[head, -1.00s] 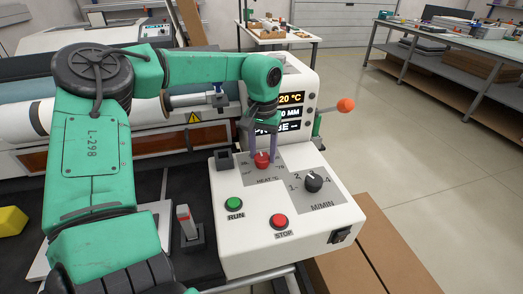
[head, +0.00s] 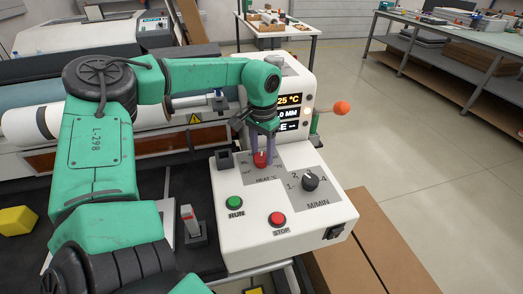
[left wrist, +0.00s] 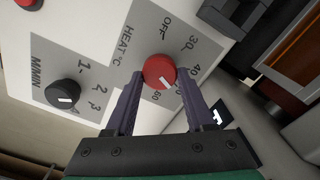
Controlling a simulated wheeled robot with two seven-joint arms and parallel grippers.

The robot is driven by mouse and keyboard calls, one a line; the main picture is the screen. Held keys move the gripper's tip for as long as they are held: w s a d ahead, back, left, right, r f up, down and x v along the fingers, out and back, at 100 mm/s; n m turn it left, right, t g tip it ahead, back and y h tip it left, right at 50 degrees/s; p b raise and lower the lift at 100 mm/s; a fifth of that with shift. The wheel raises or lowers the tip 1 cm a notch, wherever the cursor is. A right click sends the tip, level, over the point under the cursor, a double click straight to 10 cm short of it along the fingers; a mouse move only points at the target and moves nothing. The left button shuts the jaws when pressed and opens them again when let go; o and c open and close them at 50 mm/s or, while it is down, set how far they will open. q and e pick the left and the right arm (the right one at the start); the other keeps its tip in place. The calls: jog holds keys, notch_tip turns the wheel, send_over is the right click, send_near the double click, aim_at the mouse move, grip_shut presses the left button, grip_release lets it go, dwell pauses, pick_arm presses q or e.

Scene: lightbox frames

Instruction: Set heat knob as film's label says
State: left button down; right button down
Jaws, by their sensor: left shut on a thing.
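The red heat knob (head: 260,160) is on the white control panel, on a grey HEAT °C plate. In the left wrist view the knob (left wrist: 160,68) has a white mark toward its lower right. OFF, 30 and 40 show on its dial; the numbers near the mark are partly covered. My left gripper (head: 261,155) points down, shut on the knob, with one finger on each side. The display (head: 290,101) shows "25 °C", its left part hidden behind my arm. White film rolls lie at left; no film label is readable. My right gripper is out of view.
The black M/MIN knob (head: 310,182) is right of the heat knob. The green RUN button (head: 234,203) and red STOP button (head: 277,219) are in front. An orange ball-ended lever (head: 341,108) stands at right. A yellow block (head: 17,220) lies at far left.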

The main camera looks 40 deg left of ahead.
aim_at(261, 156)
pick_arm(q)
jog(key=shift+s+f, duration=0.15)
jog(key=shift+c, duration=1.3)
grip_release()
jog(key=shift+s+a, duration=0.1)
jog(key=shift+r, duration=0.6)
notch_tip(261, 156, up, 6)
jog(key=shift+r+p, duration=0.2)
jog(key=shift+p, duration=0.2)
notch_tip(261, 156, up, 7)
jog(key=p, duration=0.3)
jog(key=shift+a+r, duration=0.1)
